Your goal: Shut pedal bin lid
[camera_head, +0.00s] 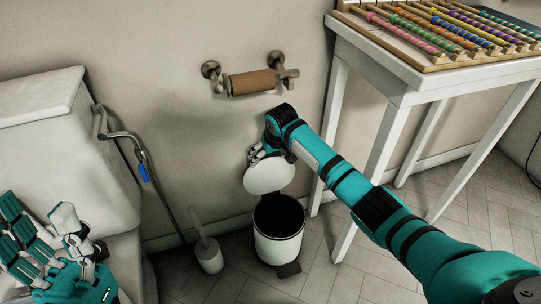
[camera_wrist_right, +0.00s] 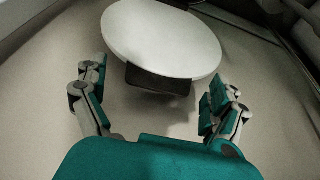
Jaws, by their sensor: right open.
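The white pedal bin (camera_head: 278,248) stands on the floor by the wall, with its dark inside showing. Its round white lid (camera_head: 268,174) is raised, tilted up at the back of the bin. The lid also shows in the right wrist view (camera_wrist_right: 160,38), with a dark block below it. My right gripper (camera_head: 257,152) is at the lid's upper edge, close to the wall. In the right wrist view its fingers (camera_wrist_right: 153,85) are spread and empty, with the lid beyond them. Whether it touches the lid is unclear. My left gripper (camera_head: 40,215) is at the lower left, fingers apart and empty.
A toilet brush in its holder (camera_head: 208,255) stands left of the bin. A white table (camera_head: 400,85) with an abacus (camera_head: 440,30) stands at the right. A roll holder (camera_head: 252,82) is on the wall above. A white cistern (camera_head: 60,130) is at the left.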

